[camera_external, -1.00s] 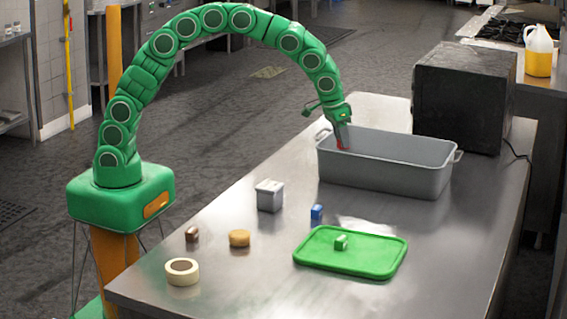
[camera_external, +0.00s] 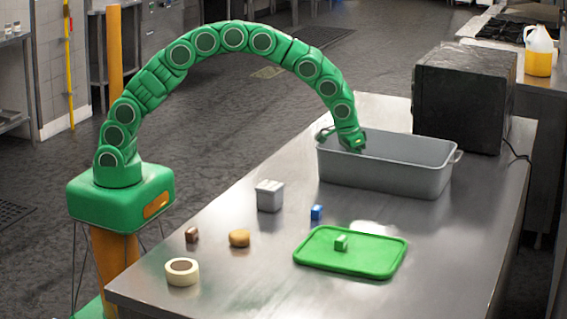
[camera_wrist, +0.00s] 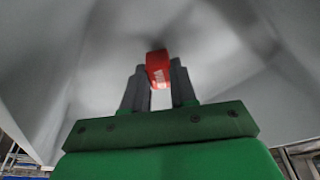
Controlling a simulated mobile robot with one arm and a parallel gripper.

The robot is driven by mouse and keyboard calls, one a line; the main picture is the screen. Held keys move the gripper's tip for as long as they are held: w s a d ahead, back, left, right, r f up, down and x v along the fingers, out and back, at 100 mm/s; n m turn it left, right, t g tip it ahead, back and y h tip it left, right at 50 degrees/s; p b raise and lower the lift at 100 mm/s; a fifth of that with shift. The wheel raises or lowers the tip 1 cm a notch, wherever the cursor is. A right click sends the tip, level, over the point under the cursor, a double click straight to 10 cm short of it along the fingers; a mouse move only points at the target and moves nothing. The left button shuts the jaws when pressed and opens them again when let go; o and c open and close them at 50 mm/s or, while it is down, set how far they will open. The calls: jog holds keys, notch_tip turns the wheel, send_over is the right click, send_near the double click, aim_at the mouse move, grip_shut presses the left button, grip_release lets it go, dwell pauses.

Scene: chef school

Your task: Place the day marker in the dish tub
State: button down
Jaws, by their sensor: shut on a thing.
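The day marker (camera_wrist: 157,66) is a small red block with a pale label on one face. In the wrist view it sits between the two grey fingers of my gripper (camera_wrist: 158,80), which is shut on it. The grey dish tub (camera_external: 395,178) stands at the far part of the steel table. In the external view my gripper (camera_external: 352,146) reaches down inside the tub's left end, and its fingertips and the marker are hidden behind the tub wall. The tub's grey inside (camera_wrist: 70,70) surrounds the marker in the wrist view. I cannot tell whether the marker touches the tub floor.
A green tray (camera_external: 320,262) with a small green block (camera_external: 341,243) lies at the front. A blue block (camera_external: 317,212), a grey container (camera_external: 270,195), a tan round item (camera_external: 239,238), a brown block (camera_external: 192,235) and a tape roll (camera_external: 182,272) stand nearby. A black box (camera_external: 463,95) stands behind the tub.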

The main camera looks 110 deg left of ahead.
jog(key=shift+f, duration=0.3)
jog(key=shift+f, duration=0.15)
jog(key=c, duration=0.9)
grip_release()
jog(key=v, duration=1.2)
jog(key=s+d+r+m+g+h, duration=0.15)
jog(key=s+d+r, duration=0.25)
jog(key=s+d, duration=0.5)
jog(key=s+d+r+m, duration=0.3)
jog(key=s+d, duration=0.6)
jog(key=s, duration=0.1)
jog(key=s+d+m+g, duration=0.1)
jog(key=s+d, duration=0.4)
jog(key=s, duration=1)
jog(key=s+d+f+m+g, duration=0.1)
jog(key=s+d+m, duration=0.2)
jog(key=s, duration=1.2)
jog(key=d, duration=0.3)
jog(key=shift+s+h, duration=0.25)
jog(key=shift+h, duration=0.1)
